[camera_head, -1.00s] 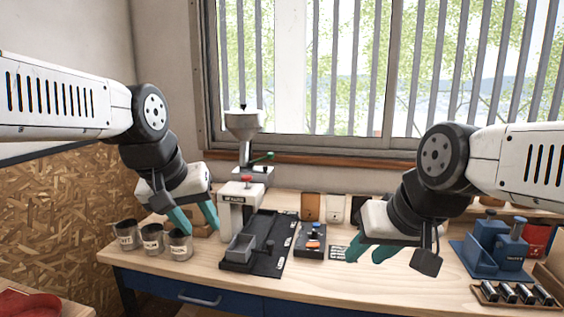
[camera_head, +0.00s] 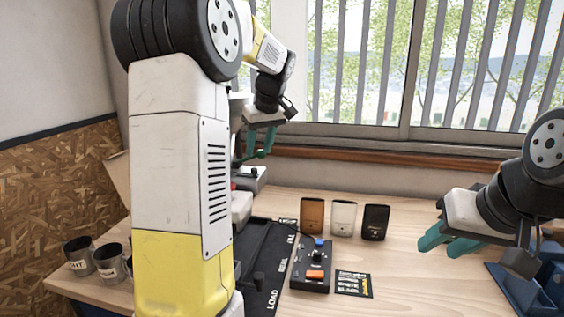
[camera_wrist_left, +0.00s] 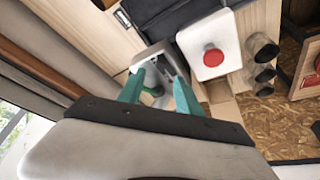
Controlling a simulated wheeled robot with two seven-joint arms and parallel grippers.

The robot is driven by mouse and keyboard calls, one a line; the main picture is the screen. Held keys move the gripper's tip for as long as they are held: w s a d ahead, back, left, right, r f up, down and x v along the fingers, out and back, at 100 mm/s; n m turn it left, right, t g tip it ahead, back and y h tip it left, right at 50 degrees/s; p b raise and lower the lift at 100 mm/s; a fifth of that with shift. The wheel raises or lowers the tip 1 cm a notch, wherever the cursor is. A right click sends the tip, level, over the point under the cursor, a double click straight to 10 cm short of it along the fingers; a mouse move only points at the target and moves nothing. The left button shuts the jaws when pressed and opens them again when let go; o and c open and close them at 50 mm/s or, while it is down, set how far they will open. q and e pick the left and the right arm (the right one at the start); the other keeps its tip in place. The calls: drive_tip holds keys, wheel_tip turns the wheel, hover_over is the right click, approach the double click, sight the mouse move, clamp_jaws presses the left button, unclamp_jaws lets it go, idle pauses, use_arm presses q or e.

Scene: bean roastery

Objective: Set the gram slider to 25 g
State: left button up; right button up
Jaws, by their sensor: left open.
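I cannot clearly pick out the gram slider or its marks. A small black control box (camera_head: 312,265) with a blue knob, a black knob and an orange button sits on the bench right of a long black rail (camera_head: 262,275) lettered LOAD. My left gripper (camera_head: 256,150) is open, high at the back near the hopper machine, whose green-handled lever is partly visible. In the left wrist view its teal fingers (camera_wrist_left: 160,80) straddle a grey part (camera_wrist_left: 155,58) of that machine; contact is unclear. My left arm hides most of the machine. My right gripper (camera_head: 437,246) is open and empty above the bench.
A white unit with a red button (camera_wrist_left: 212,56) stands beside the grey part. Brown (camera_head: 312,215), white (camera_head: 344,217) and black (camera_head: 376,221) pouches stand at the back. A printed card (camera_head: 354,283) lies right of the control box. Metal cups (camera_head: 110,263) stand at left.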

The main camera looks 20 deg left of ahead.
sight(254, 169)
use_arm(q)
drive_tip(key=x, duration=0.7)
drive_tip(key=shift+a+f, duration=0.1)
drive_tip(key=shift+f, duration=0.05)
drive_tip(key=shift+s, duration=0.1)
clamp_jaws()
idle(1.1)
